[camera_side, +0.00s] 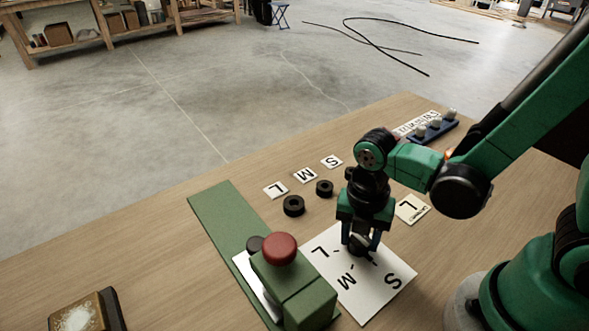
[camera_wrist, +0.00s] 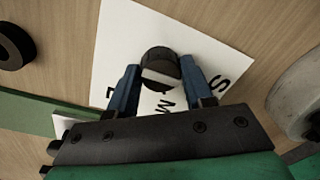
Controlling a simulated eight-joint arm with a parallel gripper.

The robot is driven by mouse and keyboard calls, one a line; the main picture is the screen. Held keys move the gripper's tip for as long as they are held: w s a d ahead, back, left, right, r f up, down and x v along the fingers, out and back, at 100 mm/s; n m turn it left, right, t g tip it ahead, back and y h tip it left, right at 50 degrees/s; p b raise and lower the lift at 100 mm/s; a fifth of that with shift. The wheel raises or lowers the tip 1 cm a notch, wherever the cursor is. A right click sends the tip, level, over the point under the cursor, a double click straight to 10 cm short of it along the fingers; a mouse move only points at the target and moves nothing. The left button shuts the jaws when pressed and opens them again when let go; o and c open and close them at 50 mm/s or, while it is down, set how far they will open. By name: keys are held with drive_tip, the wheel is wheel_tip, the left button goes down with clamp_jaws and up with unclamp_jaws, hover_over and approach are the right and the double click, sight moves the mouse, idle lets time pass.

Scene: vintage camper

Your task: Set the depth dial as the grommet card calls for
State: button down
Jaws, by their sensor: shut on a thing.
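The depth dial is a dark round knob (camera_wrist: 160,62) with a pale bar across its top. It stands on a white plate (camera_side: 387,297) lettered L, M and S, which also shows in the wrist view (camera_wrist: 120,40). My gripper (camera_side: 360,240) points down over the plate, its blue fingers (camera_wrist: 161,82) shut on the knob from both sides. In the side view the fingers mostly hide the knob. I cannot tell which letter it is set to. The grommet card (camera_side: 412,209), a small white card with a large L, lies on the table behind the plate.
A green press (camera_side: 300,285) with a red knob (camera_side: 280,248) stands left of the plate. Black rings (camera_side: 293,206) (camera_side: 324,188) lie before cards L (camera_side: 275,190), M (camera_side: 305,175) and S (camera_side: 331,161). A blue rack (camera_side: 436,131) with white pieces is at the back right. A box (camera_side: 85,311) sits front left.

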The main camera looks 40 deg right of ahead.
drive_tip(key=m, duration=0.5)
drive_tip(key=shift+m, duration=0.4)
drive_tip(key=m, duration=0.6)
drive_tip(key=shift+y, duration=0.3)
drive_tip(key=m, duration=0.6)
drive_tip(key=shift+s+m, duration=0.1)
drive_tip(key=shift+m, duration=0.2)
drive_tip(key=m, duration=0.5)
drive_tip(key=shift+m, duration=0.3)
drive_tip(key=shift+c, duration=1.7)
unclamp_jaws()
